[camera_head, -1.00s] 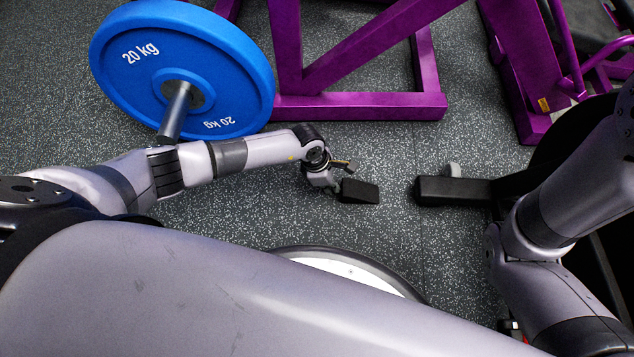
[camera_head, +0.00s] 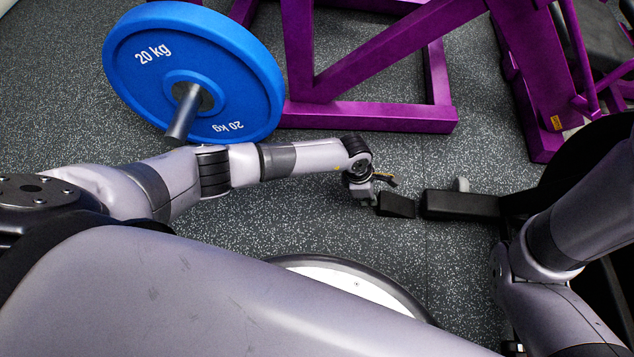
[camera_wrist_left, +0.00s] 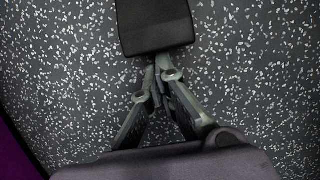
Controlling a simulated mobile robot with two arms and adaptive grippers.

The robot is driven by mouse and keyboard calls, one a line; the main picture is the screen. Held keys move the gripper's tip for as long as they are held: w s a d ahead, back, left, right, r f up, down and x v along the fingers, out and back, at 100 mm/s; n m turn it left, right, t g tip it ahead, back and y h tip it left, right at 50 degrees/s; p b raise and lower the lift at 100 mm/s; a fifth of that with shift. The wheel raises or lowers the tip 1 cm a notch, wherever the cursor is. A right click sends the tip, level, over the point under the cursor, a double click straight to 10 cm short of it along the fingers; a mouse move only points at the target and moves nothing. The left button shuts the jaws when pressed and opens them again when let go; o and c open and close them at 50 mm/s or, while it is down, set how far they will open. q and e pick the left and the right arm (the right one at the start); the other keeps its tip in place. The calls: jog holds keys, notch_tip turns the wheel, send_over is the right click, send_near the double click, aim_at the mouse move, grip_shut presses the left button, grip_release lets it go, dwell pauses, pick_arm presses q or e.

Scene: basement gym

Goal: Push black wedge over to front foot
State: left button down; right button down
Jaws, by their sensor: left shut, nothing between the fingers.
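The black wedge (camera_head: 396,205) lies on the speckled floor in the head view, just left of the end of the black front foot (camera_head: 460,205). The gap between wedge and foot is very small; I cannot tell whether they touch. My left gripper (camera_head: 370,195) is at the wedge's left end. In the left wrist view my left gripper's fingertips (camera_wrist_left: 162,72) are shut with nothing between them, close against the near edge of the wedge (camera_wrist_left: 154,27). The foot does not show clearly in the wrist view. My right gripper is not in view.
A blue 20 kg plate (camera_head: 235,70) on a bar stands behind my left arm. A purple frame (camera_head: 375,117) lies along the floor beyond the wedge. A small grey piece (camera_head: 461,184) sits behind the foot. Speckled floor is clear in front of the wedge.

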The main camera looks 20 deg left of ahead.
pick_arm(q)
jog(key=v, duration=1.2)
